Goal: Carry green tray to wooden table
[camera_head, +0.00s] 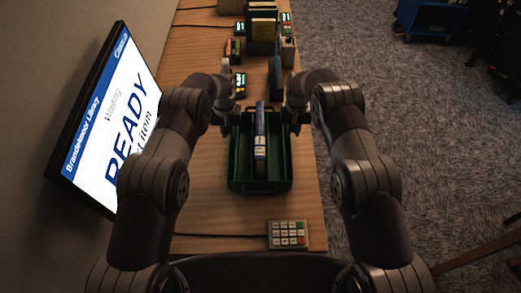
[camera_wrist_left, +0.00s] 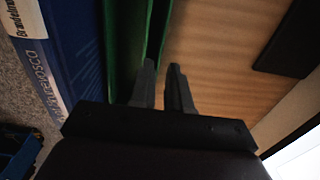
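The green tray (camera_head: 240,185) is an open box over the wooden surface (camera_head: 205,218), with a blue book (camera_head: 260,150) upright inside it. I cannot tell whether its base touches the wood. My left gripper (camera_head: 234,119) is at its far left rim. In the left wrist view the fingers (camera_wrist_left: 163,78) are close together, one on each side of the green wall (camera_wrist_left: 156,35), and look shut on it. The book (camera_wrist_left: 65,50) also shows there. My right gripper (camera_head: 293,124) is at the far right rim; its fingertips are too small and dark to read.
A screen (camera_head: 112,120) reading "READY" stands at the left. A keypad (camera_head: 288,235) lies near the front. Books (camera_head: 263,30) and small devices with lit displays (camera_head: 239,84) stand beyond the tray. A blue cart (camera_head: 432,18) is on the carpet at far right.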

